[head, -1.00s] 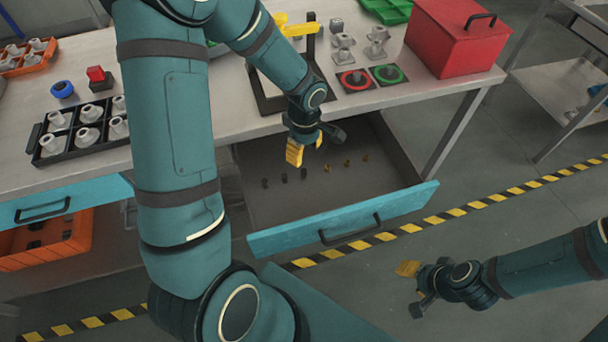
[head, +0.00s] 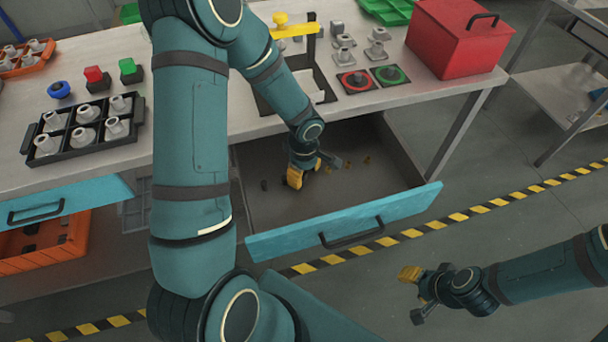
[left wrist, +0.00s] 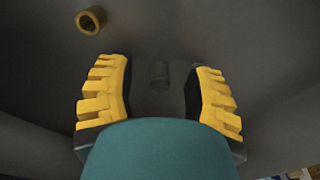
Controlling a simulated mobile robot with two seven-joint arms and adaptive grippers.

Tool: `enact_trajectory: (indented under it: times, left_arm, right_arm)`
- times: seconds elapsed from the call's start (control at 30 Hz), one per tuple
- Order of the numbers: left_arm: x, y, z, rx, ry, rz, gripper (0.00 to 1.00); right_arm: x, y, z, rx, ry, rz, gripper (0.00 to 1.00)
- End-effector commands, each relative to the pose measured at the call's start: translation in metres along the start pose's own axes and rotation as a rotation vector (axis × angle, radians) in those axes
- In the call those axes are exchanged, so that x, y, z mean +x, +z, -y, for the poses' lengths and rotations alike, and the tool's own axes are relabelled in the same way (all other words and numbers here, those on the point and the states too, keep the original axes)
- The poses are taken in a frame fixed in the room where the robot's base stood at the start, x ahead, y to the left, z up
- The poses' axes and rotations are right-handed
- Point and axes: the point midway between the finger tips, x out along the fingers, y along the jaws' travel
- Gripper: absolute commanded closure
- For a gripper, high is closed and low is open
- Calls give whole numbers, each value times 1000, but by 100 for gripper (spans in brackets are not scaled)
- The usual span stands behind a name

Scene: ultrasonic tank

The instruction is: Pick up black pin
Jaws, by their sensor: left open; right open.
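A black pin (left wrist: 158,76) stands on the dark drawer floor in the left wrist view, between the two yellow fingers of my left gripper (left wrist: 160,68) with space on both sides. My left gripper, also in the head view (head: 299,177), is open, low inside the open drawer. In the head view it hides the floor just beneath it. Another dark pin (head: 264,185) shows on the drawer floor to its left. My right gripper (head: 412,288) is open and empty in front of the drawer at the right.
The drawer has a blue front (head: 345,225) and grey walls around my left gripper. Brass-coloured pieces (head: 366,161) lie to the right in it, and a brass ring (left wrist: 90,20) shows in the left wrist view. The tabletop (head: 225,112) overhangs the drawer's back.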

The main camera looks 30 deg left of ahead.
Motion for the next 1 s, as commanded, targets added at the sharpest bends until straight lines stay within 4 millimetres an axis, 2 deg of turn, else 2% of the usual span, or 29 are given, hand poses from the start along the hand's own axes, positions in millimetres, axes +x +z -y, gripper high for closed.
enact_trajectory:
  times: [0.03,0.1,0.2,0.67,0.77,1.0]
  left_arm:
    - [0,0,0,0,0,0,46]
    - [0,0,0,0,0,0,70]
    - [0,0,0,0,0,0,100]
    - [-3,0,0,1,1,-1,100]
    - [-14,0,-1,-1,3,-2,100]
    - [-61,0,-1,0,4,-2,100]
  right_arm:
    - [0,0,0,0,0,0,53]
    - [0,0,0,0,0,0,53]
    - [0,0,0,0,0,0,53]
    - [-1,0,0,0,0,0,53]
    - [-4,0,2,0,0,2,53]
    - [-16,1,6,1,0,7,53]
